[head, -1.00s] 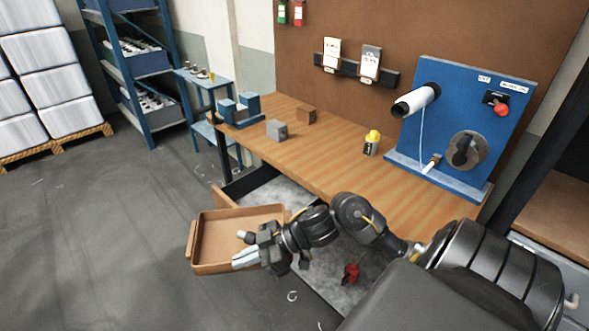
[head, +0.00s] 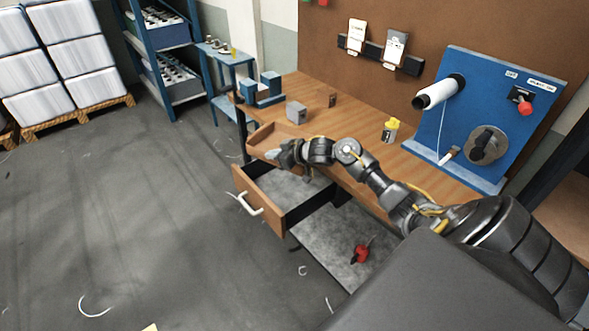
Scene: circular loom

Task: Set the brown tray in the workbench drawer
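The brown tray (head: 264,138) is at the front left edge of the workbench (head: 345,130), above the back part of the drawer. My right gripper (head: 287,153) is at its near side and appears shut on its rim; the fingertips are small and partly hidden. The gripper and arm cover part of the tray. The workbench drawer (head: 254,205) is pulled out, with a wooden front and a white handle. Its grey floor is bare where I see it. The tray looks apart from the drawer floor, but the exact gap is unclear. My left gripper is not in view.
A grey block (head: 296,112), a brown block (head: 332,100), a yellow-capped bottle (head: 390,131) and a blue holder (head: 264,90) stand on the bench. A blue panel (head: 480,120) stands at right. A red-handled object (head: 360,254) lies on the grey surface below.

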